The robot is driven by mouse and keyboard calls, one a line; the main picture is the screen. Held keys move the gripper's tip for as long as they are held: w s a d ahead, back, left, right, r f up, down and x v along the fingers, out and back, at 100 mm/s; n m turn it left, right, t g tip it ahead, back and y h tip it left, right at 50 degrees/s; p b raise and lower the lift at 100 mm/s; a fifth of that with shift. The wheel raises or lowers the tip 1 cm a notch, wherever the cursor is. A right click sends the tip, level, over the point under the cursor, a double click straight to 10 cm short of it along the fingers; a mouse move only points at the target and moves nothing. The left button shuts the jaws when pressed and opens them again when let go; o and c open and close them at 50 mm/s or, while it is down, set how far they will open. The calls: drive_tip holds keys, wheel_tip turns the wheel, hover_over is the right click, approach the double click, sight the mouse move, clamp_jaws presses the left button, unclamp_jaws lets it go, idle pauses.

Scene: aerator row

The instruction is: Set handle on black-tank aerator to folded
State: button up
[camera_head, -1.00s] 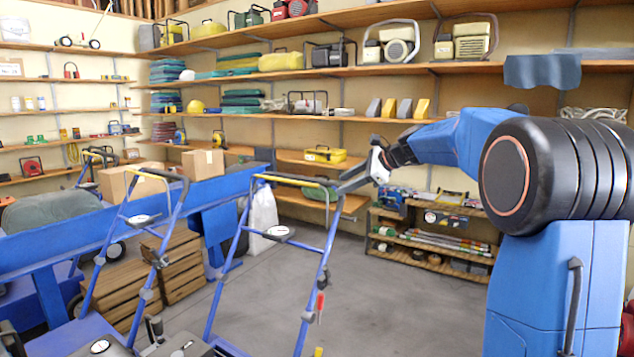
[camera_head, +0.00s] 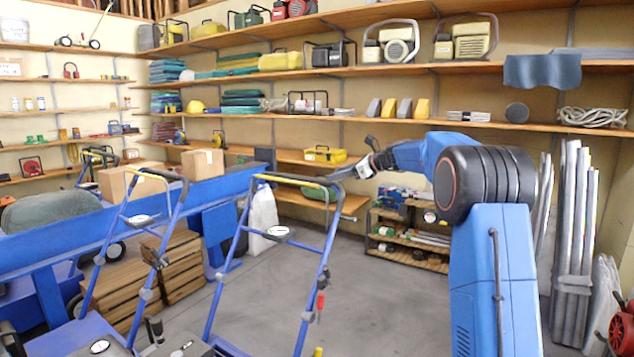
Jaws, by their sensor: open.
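Several blue tubular aerator handles stand raised in a row. The nearest handle (camera_head: 328,247) leans upright, with a black crossbar and yellow bar at its top and a red tag on its right leg. A second raised handle (camera_head: 175,222) stands left of it, and another (camera_head: 86,168) is farther left. The tanks are mostly cut off or hidden low in the picture, so I cannot tell which aerator has the black tank. My gripper (camera_head: 352,160) is open and empty, just right of the nearest handle's top; whether it touches the bar is unclear.
A long blue beam (camera_head: 110,214) runs behind the handles, with cardboard boxes (camera_head: 203,163) and wooden crates (camera_head: 178,268) near it. A low shelf rack (camera_head: 408,250) and grey pipes (camera_head: 574,245) stand at the back right. The grey floor (camera_head: 385,305) between is clear.

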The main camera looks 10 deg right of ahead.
sight(317, 180)
drive_tip(key=x, duration=1.1)
drive_tip(key=shift+c, duration=0.4)
drive_tip(key=shift+s, duration=0.1)
clamp_jaws()
